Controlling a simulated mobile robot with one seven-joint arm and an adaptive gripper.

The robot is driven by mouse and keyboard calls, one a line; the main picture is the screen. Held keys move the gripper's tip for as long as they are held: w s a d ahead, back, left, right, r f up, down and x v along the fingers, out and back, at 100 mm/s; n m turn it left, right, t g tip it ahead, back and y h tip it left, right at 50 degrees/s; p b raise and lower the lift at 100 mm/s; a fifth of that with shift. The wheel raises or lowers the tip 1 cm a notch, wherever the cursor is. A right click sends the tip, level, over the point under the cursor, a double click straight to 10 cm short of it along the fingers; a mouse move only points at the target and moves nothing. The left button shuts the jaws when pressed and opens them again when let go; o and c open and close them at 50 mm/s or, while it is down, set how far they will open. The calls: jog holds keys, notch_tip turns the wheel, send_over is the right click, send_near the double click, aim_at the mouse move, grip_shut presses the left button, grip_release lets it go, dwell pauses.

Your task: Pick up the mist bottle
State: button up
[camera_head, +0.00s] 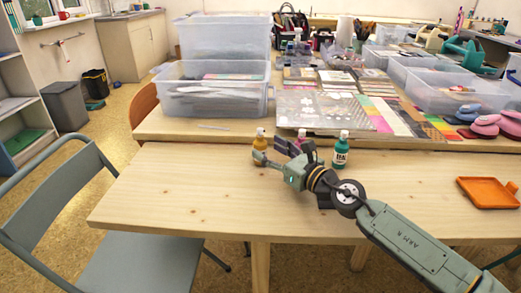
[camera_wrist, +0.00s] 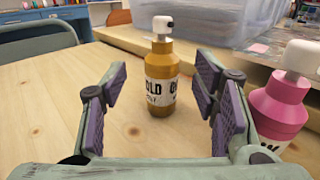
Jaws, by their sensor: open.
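A gold-yellow bottle with a white spray cap (camera_wrist: 160,82) stands upright on the wooden table. It also shows in the head view (camera_head: 260,141). My gripper (camera_wrist: 160,92) is open, with its purple-padded fingers to either side of the bottle in the wrist view. The fingers do not touch the bottle there, and the bottle appears at or just beyond the fingertips. In the head view my gripper (camera_head: 269,153) is at table level close to this bottle. A pink bottle (camera_wrist: 278,106) stands to the right, just outside my right finger. A green bottle (camera_head: 341,152) stands farther right.
An orange tray (camera_head: 485,204) lies at the right of the table (camera_head: 170,190). Clear plastic bins (camera_head: 212,100) and flat paper goods stand on the table behind. A grey chair (camera_head: 60,195) is at the left. The table's left part is clear.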

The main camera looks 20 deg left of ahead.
aim_at(265, 147)
jog(key=p+x, duration=0.1)
jog(key=x, duration=0.3)
jog(key=shift+w+a+f, duration=0.1)
jog(key=shift+w+a, duration=0.15)
grip_shut()
dwell(0.4)
